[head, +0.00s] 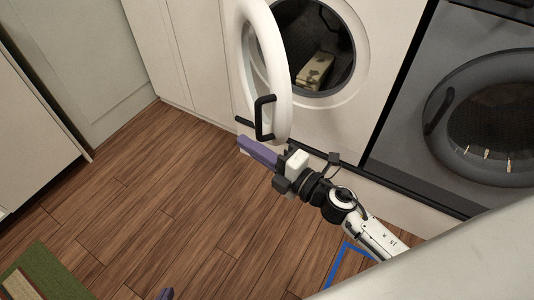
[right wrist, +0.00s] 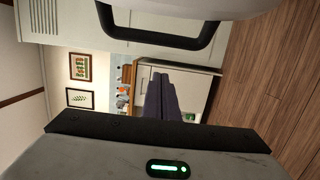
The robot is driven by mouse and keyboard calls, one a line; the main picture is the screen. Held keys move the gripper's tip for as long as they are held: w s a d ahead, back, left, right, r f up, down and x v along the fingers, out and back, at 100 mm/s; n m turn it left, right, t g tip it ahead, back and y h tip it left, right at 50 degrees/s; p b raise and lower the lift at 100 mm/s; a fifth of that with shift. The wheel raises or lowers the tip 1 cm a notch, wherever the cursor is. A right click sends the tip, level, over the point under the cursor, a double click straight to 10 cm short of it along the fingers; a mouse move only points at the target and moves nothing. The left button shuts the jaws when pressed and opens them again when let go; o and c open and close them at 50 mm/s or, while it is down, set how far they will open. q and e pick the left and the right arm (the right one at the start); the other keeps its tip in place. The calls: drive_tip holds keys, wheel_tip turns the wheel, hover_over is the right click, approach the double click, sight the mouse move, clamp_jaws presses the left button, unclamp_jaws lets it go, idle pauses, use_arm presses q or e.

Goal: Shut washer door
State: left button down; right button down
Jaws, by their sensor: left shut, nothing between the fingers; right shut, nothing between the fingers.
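The washer door (head: 278,75) is a white ring swung wide open to the left of the drum opening (head: 325,50). Its black handle (head: 265,118) sticks out near its lower edge. My right gripper (head: 246,145) has its purple fingers shut and empty, just below the handle in the head view. In the right wrist view, the shut fingers (right wrist: 160,98) point away, and the black handle (right wrist: 165,38) crosses the top, apart from them. My left gripper (head: 166,294) shows only a purple tip at the bottom edge of the head view.
A patterned cloth-like item (head: 315,70) lies inside the drum. A grey machine (head: 400,150) with a round dark door stands to the right. White cabinets (head: 175,50) stand to the left. The wooden floor (head: 150,190) is mostly clear, with a green mat (head: 45,270) at lower left.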

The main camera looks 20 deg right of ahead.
sight(260, 136)
drive_tip(key=w+d, duration=0.2)
drive_tip(key=d, duration=0.1)
drive_tip(key=shift+b, duration=0.35)
use_arm(q)
drive_tip(key=shift+w+r, duration=0.1)
drive_tip(key=shift+w, duration=0.25)
use_arm(e)
drive_tip(key=shift+d, duration=0.1)
